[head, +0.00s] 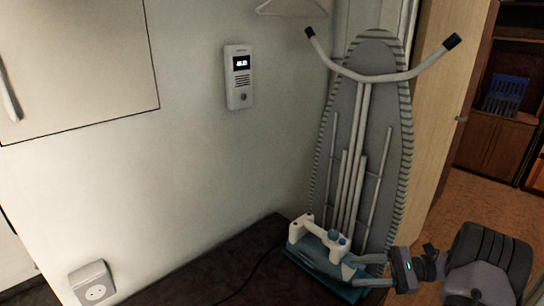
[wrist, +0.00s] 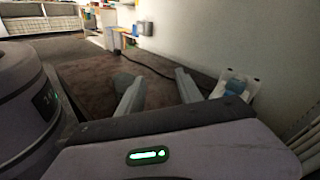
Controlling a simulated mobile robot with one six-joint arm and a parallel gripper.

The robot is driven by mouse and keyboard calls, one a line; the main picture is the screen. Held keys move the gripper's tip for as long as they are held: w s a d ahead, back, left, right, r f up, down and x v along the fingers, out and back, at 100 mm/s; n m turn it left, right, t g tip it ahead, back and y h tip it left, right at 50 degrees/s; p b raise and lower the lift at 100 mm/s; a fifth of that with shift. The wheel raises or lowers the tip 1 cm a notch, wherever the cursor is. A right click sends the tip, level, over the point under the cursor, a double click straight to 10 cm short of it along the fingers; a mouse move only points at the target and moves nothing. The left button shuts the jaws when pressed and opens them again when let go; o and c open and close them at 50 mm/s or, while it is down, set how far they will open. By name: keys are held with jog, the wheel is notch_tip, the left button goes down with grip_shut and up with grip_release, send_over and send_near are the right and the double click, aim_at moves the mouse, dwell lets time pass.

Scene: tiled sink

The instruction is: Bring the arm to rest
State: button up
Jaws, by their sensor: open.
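My gripper (head: 352,271) is at the lower right in the head view, in front of the lower part of a folded ironing board. Its two grey fingers point left and are spread apart. In the wrist view my gripper (wrist: 155,85) is open with nothing between its fingers, over a dark brown surface. Whether the fingers touch the white and teal object beside them cannot be told from the head view; in the wrist view they look clear of it.
The ironing board (head: 375,130) leans by the wall. A white and teal object (head: 325,250) stands at its foot and shows in the wrist view (wrist: 236,84). A wall intercom (head: 238,77), socket (head: 92,284) and dark cable (wrist: 150,67) are near. The dark surface (head: 215,270) has free room.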

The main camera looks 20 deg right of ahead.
jog(key=s+a+r+n+g+h, duration=0.1)
jog(key=a+r+n+g+h, duration=0.25)
jog(key=a+r, duration=0.45)
jog(key=s+a+r+n+g+h, duration=0.1)
jog(key=a+r+n+g+h, duration=0.3)
jog(key=a, duration=0.8)
jog(key=s+a+r+n+t+h, duration=0.2)
jog(key=s+a+n, duration=0.2)
jog(key=s+a, duration=0.1)
jog(key=s+a+r+n+t+h, duration=0.1)
jog(key=s+a+n+t+h, duration=0.2)
jog(key=s+a, duration=0.3)
jog(key=shift+s+a+r+n+t, duration=0.15)
jog(key=shift+s+r+n+t, duration=0.2)
jog(key=shift+s, duration=0.15)
